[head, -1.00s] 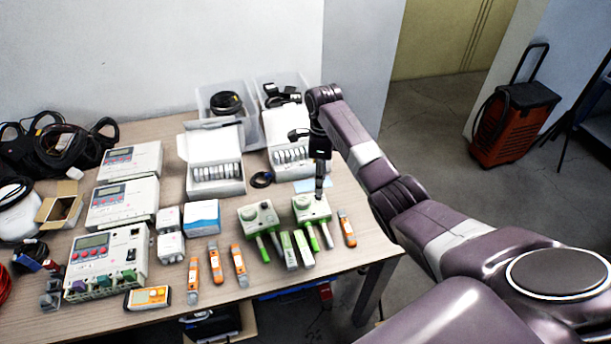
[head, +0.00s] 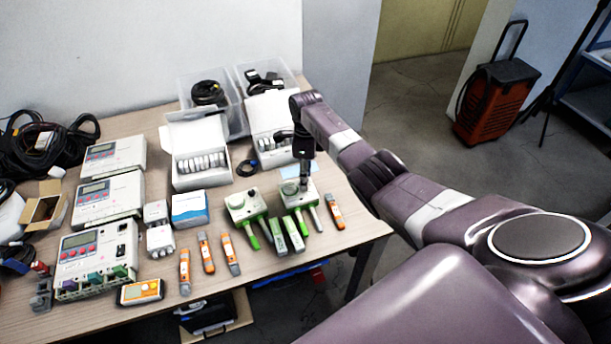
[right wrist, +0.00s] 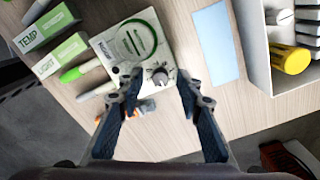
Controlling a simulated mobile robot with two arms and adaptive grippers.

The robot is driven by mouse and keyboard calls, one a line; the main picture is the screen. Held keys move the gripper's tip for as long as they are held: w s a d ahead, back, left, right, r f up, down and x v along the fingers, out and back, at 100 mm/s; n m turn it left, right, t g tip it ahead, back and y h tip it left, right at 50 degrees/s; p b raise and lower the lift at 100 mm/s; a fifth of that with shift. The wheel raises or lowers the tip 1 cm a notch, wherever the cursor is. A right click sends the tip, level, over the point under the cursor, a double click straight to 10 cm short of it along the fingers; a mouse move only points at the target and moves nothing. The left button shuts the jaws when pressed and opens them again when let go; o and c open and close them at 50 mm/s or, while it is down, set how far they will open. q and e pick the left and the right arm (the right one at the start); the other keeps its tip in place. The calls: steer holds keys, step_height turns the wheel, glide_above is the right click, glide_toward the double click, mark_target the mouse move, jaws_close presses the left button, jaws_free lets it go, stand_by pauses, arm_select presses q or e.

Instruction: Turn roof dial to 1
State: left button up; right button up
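Two white sensor boxes with green parts stand near the table's front right, a left one (head: 245,207) and a right one (head: 297,197). The right one shows in the right wrist view (right wrist: 112,42) with a round green-outlined grille and a grey dial knob (right wrist: 160,77). Its label is too small to read surely, and I cannot read the dial's setting. My right gripper (head: 304,184) points down over this right box. In the right wrist view the gripper (right wrist: 159,88) is open, with one finger on each side of the knob and visible gaps. My left gripper is out of view.
Green-and-white packs marked TEMP (right wrist: 43,24) and LIGHT (right wrist: 60,55) lie beside the box. A blue-white sheet (right wrist: 216,43) and an open white box (right wrist: 256,45) flank the other side. Orange testers (head: 207,253) and large meters (head: 95,258) stand left.

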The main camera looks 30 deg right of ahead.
jaws_close()
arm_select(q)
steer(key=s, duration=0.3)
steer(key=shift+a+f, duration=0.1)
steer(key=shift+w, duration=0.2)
arm_select(e)
steer(key=shift+r+n+p, duration=0.1)
steer(key=shift+n+p, duration=0.3)
steer(key=shift+n, duration=0.3)
steer(key=n+p, duration=0.1)
steer(key=n, duration=0.3)
steer(key=shift+w, duration=0.1)
steer(key=n+p, duration=0.1)
steer(key=n, duration=0.4)
steer(key=shift+n+p, duration=0.3)
steer(key=shift+n, duration=0.1)
arm_select(q)
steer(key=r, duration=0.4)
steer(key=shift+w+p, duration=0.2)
steer(key=shift+p, duration=0.15)
arm_select(e)
steer(key=n, duration=0.5)
steer(key=shift+n, duration=0.3)
